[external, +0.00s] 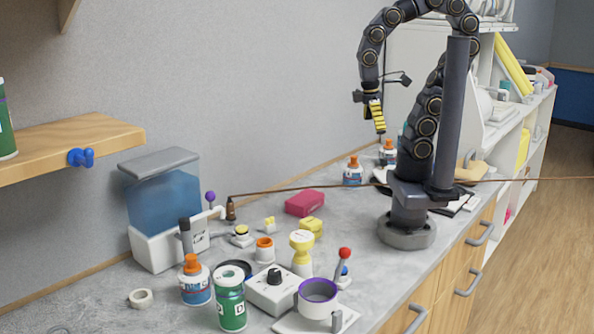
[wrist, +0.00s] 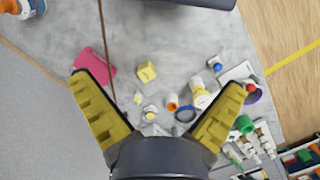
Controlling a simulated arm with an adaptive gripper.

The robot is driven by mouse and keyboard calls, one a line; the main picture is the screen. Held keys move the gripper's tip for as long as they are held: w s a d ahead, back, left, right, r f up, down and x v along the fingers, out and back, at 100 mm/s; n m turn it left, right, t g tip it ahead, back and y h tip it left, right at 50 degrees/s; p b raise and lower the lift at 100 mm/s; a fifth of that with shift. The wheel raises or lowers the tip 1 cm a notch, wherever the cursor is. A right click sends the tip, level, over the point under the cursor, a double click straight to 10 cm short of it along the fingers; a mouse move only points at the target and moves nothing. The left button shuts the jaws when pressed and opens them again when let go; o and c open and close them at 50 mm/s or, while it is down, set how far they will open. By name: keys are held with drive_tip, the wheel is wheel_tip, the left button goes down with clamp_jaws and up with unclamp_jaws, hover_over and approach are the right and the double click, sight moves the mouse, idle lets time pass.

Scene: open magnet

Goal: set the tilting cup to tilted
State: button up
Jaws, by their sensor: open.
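What looks like the tilting cup (external: 318,291) has a purple rim and sits on a white base plate at the front of the counter. Its mouth faces up, so it looks upright. In the wrist view a purple-rimmed shape that seems to be the cup (wrist: 254,95) is at the right, partly hidden by my right finger. My gripper (external: 376,118) is high above the back of the counter, far from the cup. Its yellow fingers are spread wide and empty in the wrist view (wrist: 160,88).
A red-knobbed lever (external: 344,256) stands close behind the cup. A white dial box (external: 272,290) and green can (external: 231,304) are left of it. A thin brown rod (external: 330,184) crosses above the counter. A pink block (external: 305,203) lies farther back.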

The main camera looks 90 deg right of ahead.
drive_tip(key=c, duration=0.8)
drive_tip(key=shift+w+a+f+n, duration=0.1)
drive_tip(key=shift+w+f+n, duration=0.1)
drive_tip(key=shift+n, duration=0.4)
drive_tip(key=c, duration=0.6)
drive_tip(key=w+a+n, duration=0.1)
drive_tip(key=n, duration=0.3)
drive_tip(key=w+a+f+n, duration=0.1)
drive_tip(key=w+n, duration=0.1)
drive_tip(key=n, duration=0.2)
drive_tip(key=w+a+f+n, duration=0.1)
drive_tip(key=n, duration=0.2)
drive_tip(key=shift+w+a+f+n, duration=0.2)
drive_tip(key=shift+w+a+n, duration=0.1)
drive_tip(key=shift+n, duration=0.1)
clamp_jaws()
drive_tip(key=w+a+f+n+y, duration=0.1)
drive_tip(key=a+f+n, duration=0.3)
drive_tip(key=a+n, duration=0.5)
drive_tip(key=w+a+f+n+y, duration=0.1)
drive_tip(key=a+f+n, duration=0.4)
drive_tip(key=a+n, duration=0.5)
drive_tip(key=n, duration=0.8)
drive_tip(key=shift+a+n+y, duration=0.3)
drive_tip(key=shift+y, duration=0.1)
drive_tip(key=shift+w, duration=0.1)
